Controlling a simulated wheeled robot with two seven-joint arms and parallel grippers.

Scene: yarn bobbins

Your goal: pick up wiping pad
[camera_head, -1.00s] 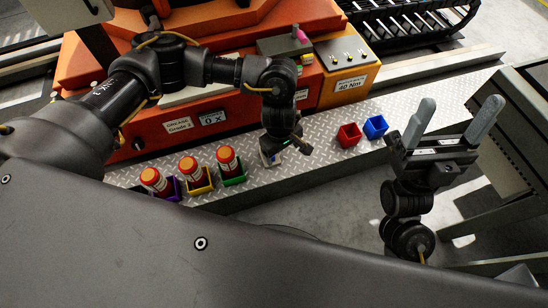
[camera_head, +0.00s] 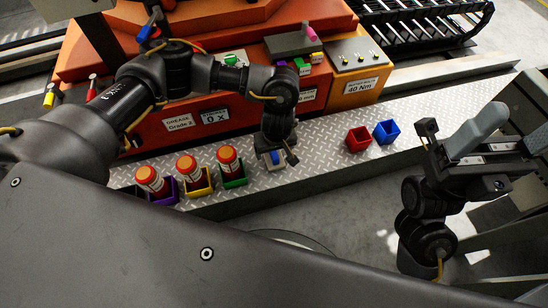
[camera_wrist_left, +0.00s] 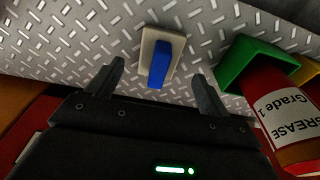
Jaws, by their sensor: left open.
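The wiping pad is a beige block with a blue handle on top (camera_wrist_left: 157,58). It lies on the metal tread-plate ledge, and a small part of it shows in the head view (camera_head: 272,158), partly hidden by the gripper. My left gripper (camera_head: 282,158) points down over it. In the left wrist view the open fingers (camera_wrist_left: 157,76) are apart on either side of the blue handle, with the pad just beyond the fingertips and nothing held. My right gripper (camera_head: 512,130) is open and empty at the right, off the ledge.
Purple, yellow and green (camera_head: 233,182) holders with red-capped grease bottles (camera_head: 229,160) stand left of the pad. The green one is close to the left gripper. Empty red (camera_head: 358,139) and blue (camera_head: 386,132) bins stand to the right. The orange machine (camera_head: 200,95) rises behind the ledge.

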